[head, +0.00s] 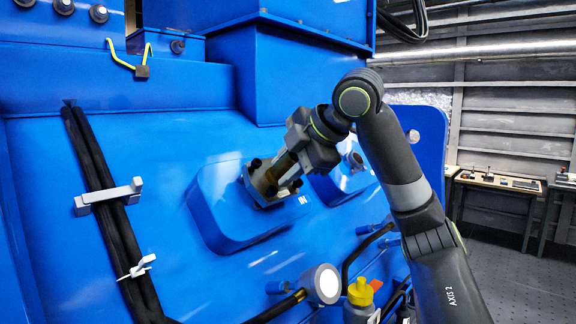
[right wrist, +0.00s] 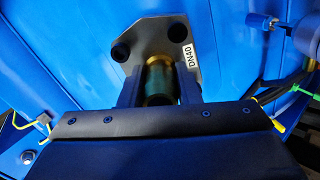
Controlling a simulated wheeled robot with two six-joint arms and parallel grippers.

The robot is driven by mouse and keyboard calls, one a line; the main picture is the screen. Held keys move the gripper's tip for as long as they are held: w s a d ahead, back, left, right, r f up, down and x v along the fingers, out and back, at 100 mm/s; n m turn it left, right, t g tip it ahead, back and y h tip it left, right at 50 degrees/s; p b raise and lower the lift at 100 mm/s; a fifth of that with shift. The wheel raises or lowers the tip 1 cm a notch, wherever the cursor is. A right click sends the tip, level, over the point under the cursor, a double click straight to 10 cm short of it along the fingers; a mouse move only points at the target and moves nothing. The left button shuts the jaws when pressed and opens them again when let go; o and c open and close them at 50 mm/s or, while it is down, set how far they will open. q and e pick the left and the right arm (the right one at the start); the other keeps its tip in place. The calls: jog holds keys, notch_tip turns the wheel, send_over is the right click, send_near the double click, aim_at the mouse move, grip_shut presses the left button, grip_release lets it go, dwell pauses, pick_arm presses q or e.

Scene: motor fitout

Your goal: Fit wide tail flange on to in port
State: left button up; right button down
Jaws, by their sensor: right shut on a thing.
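My right gripper (head: 303,157) is shut on the tail flange, a metal plate with a brass-coloured tube. In the right wrist view the gripper (right wrist: 158,95) grips the tube, and the flange (right wrist: 180,55) carries a "DN40" label and dark bolt heads. In the head view the flange (head: 268,182) is at the raised blue pad (head: 215,212) marked "IN", covering the port. I cannot tell whether it is fully seated. The left gripper is not in view.
A second port (head: 350,170) sits to the right, partly behind my arm. Black cables run down the blue wall through a grey clip (head: 108,197). Below are a round white-faced fitting (head: 322,284) and a yellow-capped bottle (head: 360,292). Benches (head: 500,182) stand far right.

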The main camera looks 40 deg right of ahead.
jog(key=shift+w, duration=0.2)
jog(key=c, duration=1.3)
grip_release()
jog(key=o, duration=0.3)
jog(key=shift+s+a, duration=0.15)
jog(key=shift+a, duration=0.05)
